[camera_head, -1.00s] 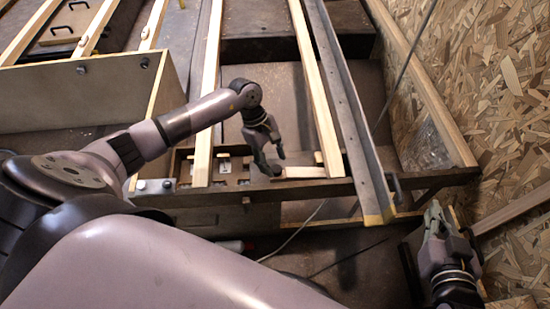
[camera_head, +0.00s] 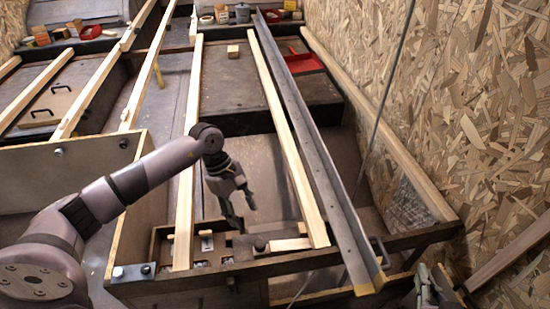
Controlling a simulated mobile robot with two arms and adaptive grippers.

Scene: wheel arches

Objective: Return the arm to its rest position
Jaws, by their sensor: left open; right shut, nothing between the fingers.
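My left arm comes in from the left. Its gripper (camera_head: 238,207) hangs pointing down, open and empty, above the dark frame between two pale wooden slats. A small wooden block (camera_head: 290,244) lies on the frame's front beam, just right of and below that gripper, apart from it. My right gripper (camera_head: 426,292) shows at the bottom right corner, partly cut off by the picture's edge. It is shut with nothing between its fingers.
A long left slat (camera_head: 188,170) and right slat (camera_head: 285,135) flank my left gripper. A grey metal rail (camera_head: 320,155) runs beside the right slat. A chipboard wall (camera_head: 465,110) closes the right side. A compartmented wooden tray (camera_head: 160,240) sits at the front. A red tray (camera_head: 303,62) lies farther back.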

